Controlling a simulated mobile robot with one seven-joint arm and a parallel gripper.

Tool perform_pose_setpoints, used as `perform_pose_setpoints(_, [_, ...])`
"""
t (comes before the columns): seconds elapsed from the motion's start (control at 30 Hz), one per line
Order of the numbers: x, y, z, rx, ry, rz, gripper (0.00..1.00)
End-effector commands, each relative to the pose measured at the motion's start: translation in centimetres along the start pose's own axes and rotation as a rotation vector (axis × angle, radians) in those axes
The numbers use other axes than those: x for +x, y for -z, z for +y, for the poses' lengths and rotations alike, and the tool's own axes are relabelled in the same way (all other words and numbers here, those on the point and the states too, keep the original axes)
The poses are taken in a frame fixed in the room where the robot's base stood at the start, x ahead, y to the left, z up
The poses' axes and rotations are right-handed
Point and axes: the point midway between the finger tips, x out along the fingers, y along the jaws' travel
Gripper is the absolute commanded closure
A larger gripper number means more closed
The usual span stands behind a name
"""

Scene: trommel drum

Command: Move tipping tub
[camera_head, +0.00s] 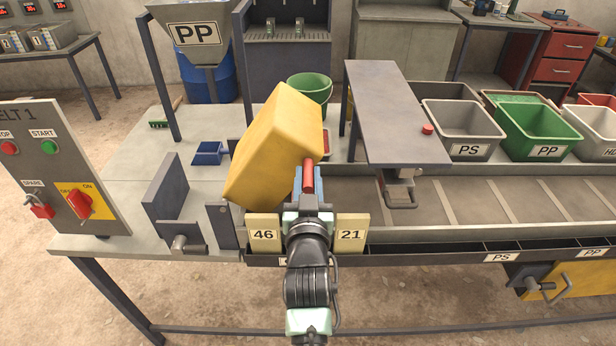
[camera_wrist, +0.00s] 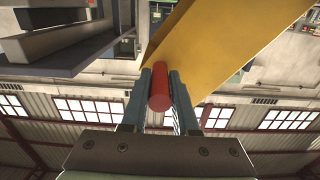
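The yellow tipping tub (camera_head: 275,140) stands above the left part of the sorting bench, steeply tilted, with its closed outer faces towards me. Its inside is hidden in the head view. A red cylindrical handle (camera_head: 308,176) sticks out from its lower right side towards me. My gripper (camera_head: 308,190) is at this handle, with its blue fingers on both sides. In the wrist view the fingers (camera_wrist: 160,95) press against the red handle (camera_wrist: 159,92), and the yellow tub (camera_wrist: 225,45) fills the upper middle beyond them.
Number tiles 46 (camera_head: 264,234) and 21 (camera_head: 351,234) flank my wrist. A grey raised plate (camera_head: 390,105) with a red button stands right of the tub. A green bucket (camera_head: 312,88) is behind it. A control panel (camera_head: 55,165) is at left; labelled bins (camera_head: 462,128) stand at right.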

Motion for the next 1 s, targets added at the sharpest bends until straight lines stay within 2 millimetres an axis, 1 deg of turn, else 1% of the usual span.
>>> perform_pose_setpoints(0.03, [-0.01,-0.01,0.0,0.0,0.0,0.0,0.83])
perform_pose_setpoints(0.13, [-0.02,-0.01,0.0,0.0,0.0,0.0,1.0])
perform_pose_setpoints(1.0, [-0.03,-0.04,-0.01,0.0,0.0,-0.001,1.0])
